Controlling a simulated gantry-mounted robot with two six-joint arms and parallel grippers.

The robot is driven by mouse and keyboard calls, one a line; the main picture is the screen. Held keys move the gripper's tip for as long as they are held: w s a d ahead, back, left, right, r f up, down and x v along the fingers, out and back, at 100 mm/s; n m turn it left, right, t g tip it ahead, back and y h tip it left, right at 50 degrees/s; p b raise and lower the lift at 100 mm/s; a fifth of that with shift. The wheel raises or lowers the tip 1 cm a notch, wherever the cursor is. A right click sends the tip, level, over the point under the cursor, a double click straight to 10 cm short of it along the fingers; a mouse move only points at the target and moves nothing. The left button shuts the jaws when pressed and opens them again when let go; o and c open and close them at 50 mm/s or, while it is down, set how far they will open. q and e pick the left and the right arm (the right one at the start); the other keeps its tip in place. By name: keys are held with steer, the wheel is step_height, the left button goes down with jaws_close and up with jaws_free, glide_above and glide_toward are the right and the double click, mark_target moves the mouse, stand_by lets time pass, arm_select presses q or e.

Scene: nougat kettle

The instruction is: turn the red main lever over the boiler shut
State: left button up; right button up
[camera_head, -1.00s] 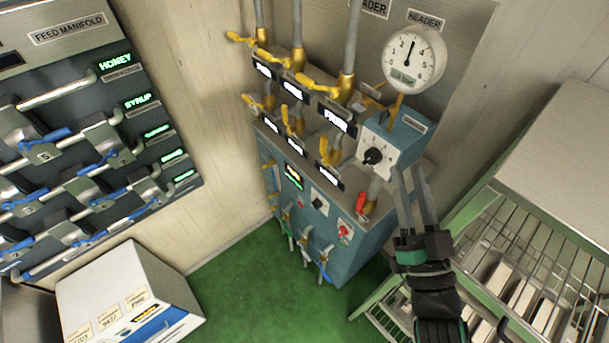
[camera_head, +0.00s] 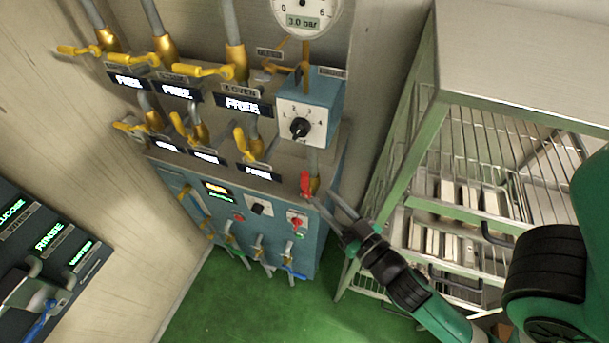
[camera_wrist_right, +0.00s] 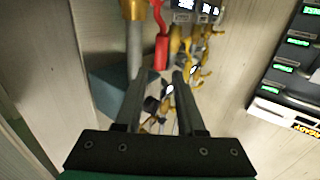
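The red main lever (camera_head: 305,183) sits on a brass valve at the upper right of the blue boiler cabinet (camera_head: 329,235). It points roughly upright along the pipe. My right gripper (camera_head: 322,197) is just right of and below it in the head view, with its fingers apart and empty. In the right wrist view the red lever (camera_wrist_right: 161,48) lies just beyond the gap between my fingertips (camera_wrist_right: 162,73). I cannot tell whether a finger touches it. My left gripper is out of view.
Several yellow valve handles (camera_head: 203,71) and pipes are left of the lever. A blue dial box (camera_head: 326,95) is above it. A steel rack (camera_head: 432,140) with trays stands close on the right. Green floor (camera_head: 245,312) is open below.

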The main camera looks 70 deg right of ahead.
mark_target(307, 181)
steer(key=p+x, duration=0.3)
steer(key=x, duration=0.4)
steer(key=shift+w+d+r, duration=0.15)
steer(key=shift+w, duration=0.1)
steer(key=shift+w+d+p, duration=0.3)
steer(key=shift+w+d, duration=0.05)
steer(key=shift+w, duration=0.2)
steer(key=shift+c, duration=0.2)
jaws_close()
stand_by(0.3)
